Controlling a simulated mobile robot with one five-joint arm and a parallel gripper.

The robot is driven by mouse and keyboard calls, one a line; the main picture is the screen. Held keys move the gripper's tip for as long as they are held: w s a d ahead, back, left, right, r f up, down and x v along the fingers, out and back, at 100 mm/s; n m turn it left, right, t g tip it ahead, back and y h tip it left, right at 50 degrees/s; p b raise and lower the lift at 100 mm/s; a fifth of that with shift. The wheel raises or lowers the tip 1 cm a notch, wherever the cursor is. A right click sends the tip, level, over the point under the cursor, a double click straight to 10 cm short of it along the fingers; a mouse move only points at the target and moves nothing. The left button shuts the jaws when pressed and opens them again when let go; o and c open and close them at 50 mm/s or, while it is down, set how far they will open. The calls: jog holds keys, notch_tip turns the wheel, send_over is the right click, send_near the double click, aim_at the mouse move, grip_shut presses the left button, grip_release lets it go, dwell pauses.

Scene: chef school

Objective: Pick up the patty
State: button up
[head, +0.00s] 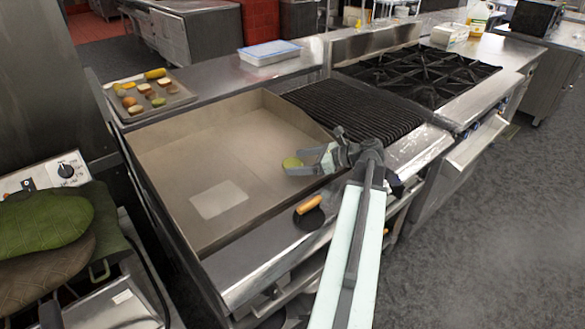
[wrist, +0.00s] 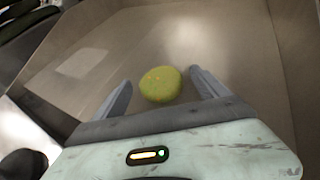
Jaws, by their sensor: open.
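The patty (wrist: 160,84) is a round yellow-green disc lying on the flat griddle (head: 180,150). In the head view the patty (head: 291,162) shows near the griddle's right side wall, just left of my gripper. My gripper (head: 307,163) reaches over the griddle's front right part with its fingers pointing left. In the wrist view my gripper (wrist: 160,90) is open, with one finger on each side of the patty. Gaps show between the patty and both fingers. I cannot tell the exact height of the fingertips above the griddle.
A raised metal wall borders the griddle. A wooden-handled tool (head: 309,206) lies at its front edge. A ridged grill (head: 350,112) and burners (head: 420,75) are to the right. A food tray (head: 150,95) and a lidded container (head: 269,52) stand behind. Oven mitts (head: 45,225) lie at left.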

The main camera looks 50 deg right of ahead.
aim_at(296, 162)
jog(key=shift+x, duration=0.8)
jog(key=shift+s, duration=0.1)
jog(key=c, duration=1.5)
jog(key=shift+r+p, duration=0.5)
notch_tip(296, 162, up, 3)
jog(key=p, duration=0.3)
jog(key=s+d, duration=0.1)
jog(key=s, duration=0.4)
jog(key=s+d, duration=0.2)
jog(key=s, duration=0.3)
jog(key=s+d+r+p, duration=0.1)
jog(key=s, duration=0.4)
jog(key=shift+s+d, duration=0.15)
jog(key=shift+d, duration=0.15)
